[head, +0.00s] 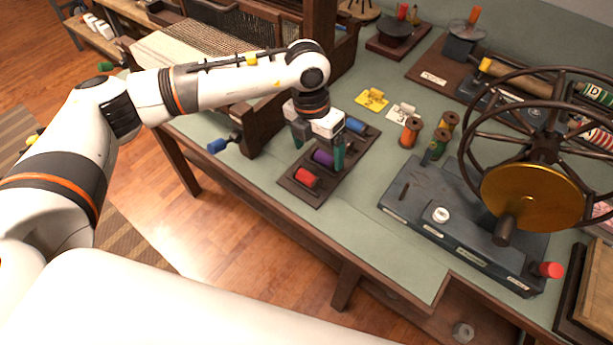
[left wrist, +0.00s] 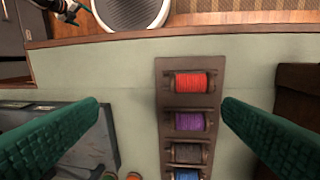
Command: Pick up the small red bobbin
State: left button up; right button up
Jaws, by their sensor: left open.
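The small red bobbin (head: 307,178) lies in the front slot of a dark brown rack on the green tabletop. In the left wrist view the red bobbin (left wrist: 189,83) is at the top end of the rack (left wrist: 162,120). My left gripper (head: 319,153) is open and empty, pointing down over the rack, farther back than the red bobbin. In the left wrist view its two green fingers (left wrist: 160,110) stand wide apart on either side of the rack. My right gripper is not in view.
A purple bobbin (head: 323,158), a dark one and a blue bobbin (head: 355,126) share the rack. A wooden loom (head: 262,110) stands close left. A winding machine with a large wheel (head: 445,215) stands right. Loose spools (head: 410,133) stand behind. The table's front edge is near the rack.

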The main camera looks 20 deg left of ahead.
pick_arm(q)
jog(key=w+a+y, duration=0.1)
jog(key=a+y, duration=0.1)
jog(key=a, duration=0.1)
jog(key=p, duration=0.2)
send_over(307, 178)
jog(key=f, duration=0.5)
jog(key=shift+w+a, duration=0.15)
jog(key=shift+a, duration=0.2)
jog(key=f, duration=0.2)
jog(key=f+p, duration=0.2)
jog(key=f, duration=0.1)
jog(key=shift+w+d+f, duration=0.15)
jog(key=shift+w+f, duration=0.15)
jog(key=shift+f, duration=0.35)
jog(key=shift+c, duration=0.3)
jog(key=c, duration=1)
jog(key=shift+r, duration=0.1)
